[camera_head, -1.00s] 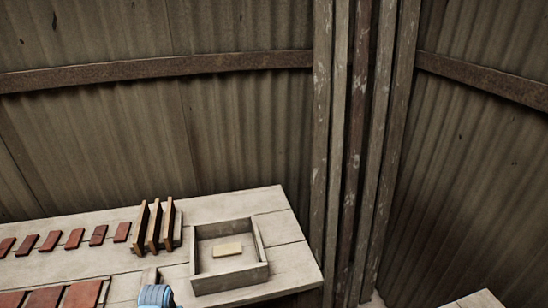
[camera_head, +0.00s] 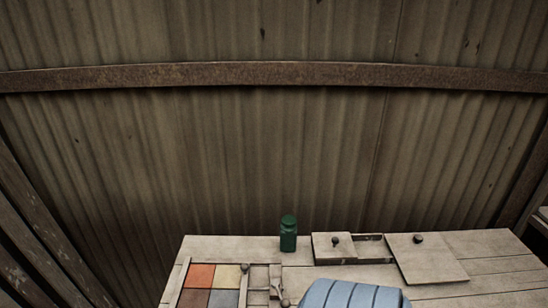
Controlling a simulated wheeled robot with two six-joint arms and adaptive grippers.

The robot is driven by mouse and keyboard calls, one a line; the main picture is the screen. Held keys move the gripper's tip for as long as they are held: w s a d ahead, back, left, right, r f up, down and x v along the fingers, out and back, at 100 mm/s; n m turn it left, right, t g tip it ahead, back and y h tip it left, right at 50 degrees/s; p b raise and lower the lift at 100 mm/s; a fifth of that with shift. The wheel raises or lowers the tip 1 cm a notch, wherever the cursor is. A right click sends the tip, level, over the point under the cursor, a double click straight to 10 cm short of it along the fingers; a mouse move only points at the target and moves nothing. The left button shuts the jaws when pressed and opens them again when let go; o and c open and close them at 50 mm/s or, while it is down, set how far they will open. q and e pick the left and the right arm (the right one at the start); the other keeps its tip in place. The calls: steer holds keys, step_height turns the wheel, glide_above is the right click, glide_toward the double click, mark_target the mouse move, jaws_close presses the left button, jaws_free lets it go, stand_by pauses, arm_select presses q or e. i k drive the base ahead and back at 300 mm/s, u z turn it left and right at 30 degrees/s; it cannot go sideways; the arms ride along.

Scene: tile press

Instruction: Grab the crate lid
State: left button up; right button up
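A square wooden panel with a dark knob (camera_head: 428,262) lies at the right on a wooden bench and looks like a lid. A smaller wooden panel with a dark knob (camera_head: 331,250) is left of it, over the left part of a low wooden box (camera_head: 374,260). A dark opening of the box shows between the two panels. Which panel is the crate lid I cannot tell from this view. Neither of my grippers is in view.
A green jar (camera_head: 288,236) stands left of the box. A tray with coloured tiles (camera_head: 228,277) is at the front left. A light blue ribbed shape (camera_head: 352,294) covers the bench's front middle. The bench (camera_head: 497,265) is clear at the right. A corrugated wall stands behind.

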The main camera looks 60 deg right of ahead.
mark_target(424, 258)
steer(key=z, duration=3.4)
